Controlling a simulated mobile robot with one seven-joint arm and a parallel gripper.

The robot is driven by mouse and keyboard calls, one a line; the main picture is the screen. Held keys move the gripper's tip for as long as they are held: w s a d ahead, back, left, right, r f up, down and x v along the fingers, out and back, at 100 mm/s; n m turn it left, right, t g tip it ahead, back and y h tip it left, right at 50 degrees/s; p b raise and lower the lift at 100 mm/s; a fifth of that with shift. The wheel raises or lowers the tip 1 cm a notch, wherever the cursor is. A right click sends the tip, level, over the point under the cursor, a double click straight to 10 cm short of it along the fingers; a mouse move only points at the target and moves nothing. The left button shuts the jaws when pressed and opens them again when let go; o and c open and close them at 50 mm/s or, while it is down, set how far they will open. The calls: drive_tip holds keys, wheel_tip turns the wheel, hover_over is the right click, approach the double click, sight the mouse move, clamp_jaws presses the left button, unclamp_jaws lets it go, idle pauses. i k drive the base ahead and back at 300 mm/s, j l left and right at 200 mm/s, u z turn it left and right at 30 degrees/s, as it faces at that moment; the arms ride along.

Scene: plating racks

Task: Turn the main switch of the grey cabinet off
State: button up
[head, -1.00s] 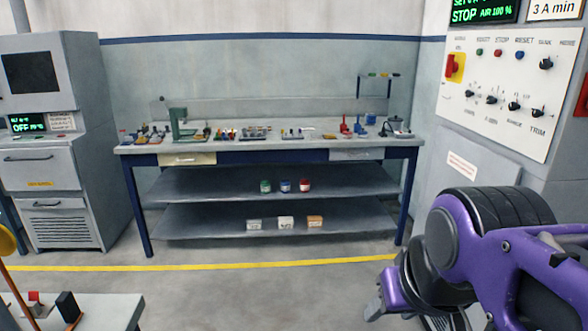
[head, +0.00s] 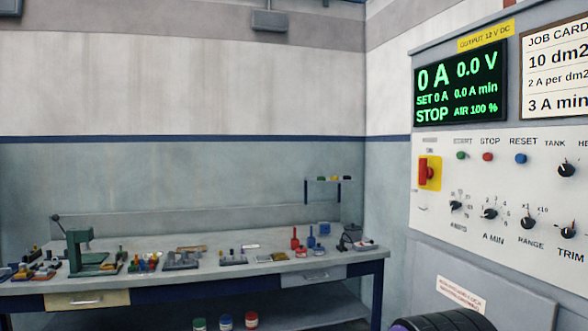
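The grey cabinet (head: 400,210) stands at the right of the head view with a white control panel (head: 480,237). Its main switch (head: 428,173) is a red handle on a yellow plate at the panel's upper left. The handle looks upright, with a small label above it that seems to read ON. The green display (head: 460,86) above shows 0 A, 0.0 V and STOP. Only a dark, rounded part of my arm shows at the bottom edge, below the panel. My gripper is out of the picture.
Green, red and blue buttons and several black knobs (head: 490,213) sit right of and below the switch. A job card (head: 556,75) hangs beside the display. A workbench (head: 215,273) with small tools, a green press and coloured bottles runs along the back wall.

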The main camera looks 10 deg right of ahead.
sight(425, 172)
drive_tip(key=i+j+z, duration=0.15)
drive_tip(key=i+z, duration=0.2)
drive_tip(key=i+j+z, duration=0.35)
drive_tip(key=i, duration=0.15)
drive_tip(key=l, duration=0.1)
